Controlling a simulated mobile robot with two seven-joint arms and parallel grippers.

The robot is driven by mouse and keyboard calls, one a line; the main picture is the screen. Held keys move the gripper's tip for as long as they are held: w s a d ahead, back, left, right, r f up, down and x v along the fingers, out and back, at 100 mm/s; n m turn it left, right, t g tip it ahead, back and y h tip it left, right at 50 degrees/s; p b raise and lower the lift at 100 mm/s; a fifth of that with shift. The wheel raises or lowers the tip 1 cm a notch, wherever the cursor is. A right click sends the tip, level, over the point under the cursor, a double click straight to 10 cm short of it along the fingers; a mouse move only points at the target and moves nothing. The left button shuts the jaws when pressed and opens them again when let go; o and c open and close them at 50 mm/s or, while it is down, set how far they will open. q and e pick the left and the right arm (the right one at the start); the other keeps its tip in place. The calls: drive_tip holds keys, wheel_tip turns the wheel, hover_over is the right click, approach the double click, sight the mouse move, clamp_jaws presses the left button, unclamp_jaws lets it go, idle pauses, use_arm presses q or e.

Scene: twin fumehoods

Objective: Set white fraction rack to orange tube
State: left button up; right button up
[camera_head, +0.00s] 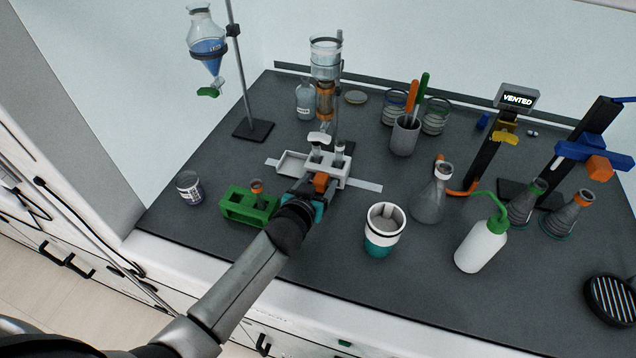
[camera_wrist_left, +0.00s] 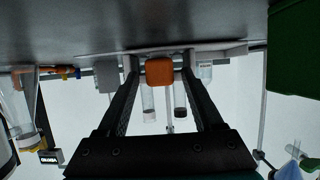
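The white fraction rack (camera_head: 341,168) sits on a pale rail (camera_head: 366,185) in front of the glass column (camera_head: 326,62). An orange block (camera_head: 320,182) is on the rack's front. My left gripper (camera_head: 312,187) is at this block. In the left wrist view, the gripper's fingers (camera_wrist_left: 160,82) stand either side of the orange block (camera_wrist_left: 159,71), with a narrow gap visible on each side. My right gripper is not in view.
A green rack (camera_head: 248,207) with an orange-topped tube (camera_head: 257,187) stands close left of my gripper. A white-and-teal cup (camera_head: 384,230) and a flask (camera_head: 434,197) stand to the right. A stand base (camera_head: 253,130) is behind left.

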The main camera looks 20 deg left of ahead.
use_arm(q)
clamp_jaws()
idle(0.3)
idle(0.9)
